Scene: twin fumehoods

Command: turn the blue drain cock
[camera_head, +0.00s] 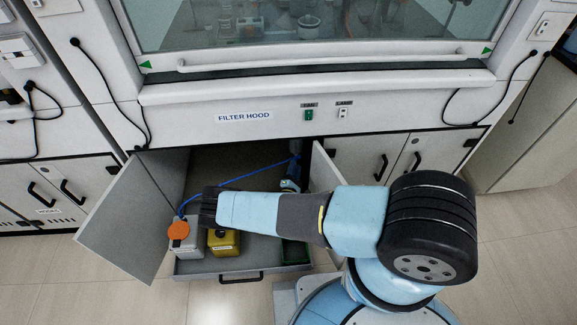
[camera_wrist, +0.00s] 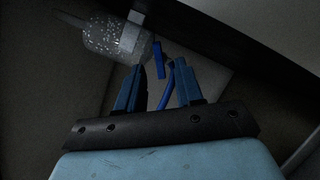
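In the wrist view, the blue drain cock (camera_wrist: 158,60) shows as a narrow blue lever at the lower right end of a clear, speckled vessel (camera_wrist: 103,38). My gripper (camera_wrist: 160,66) is open, its two blue fingers pointing up toward the cock. The lever appears in the gap between the fingertips, closer to the left one. I cannot tell how far beyond the tips it lies, and no contact is visible. A blue tube (camera_wrist: 166,92) runs down between the fingers. In the head view I cannot make out the cock or my fingers clearly.
My arm reaches over the open cabinet. An open door (camera_head: 138,220) stands at its left, another (camera_head: 325,172) at its right. A pulled-out drawer (camera_head: 255,270) holds a white container with an orange cap (camera_head: 179,231) and a yellow container (camera_head: 224,243). A blue hose (camera_head: 240,178) crosses the cabinet.

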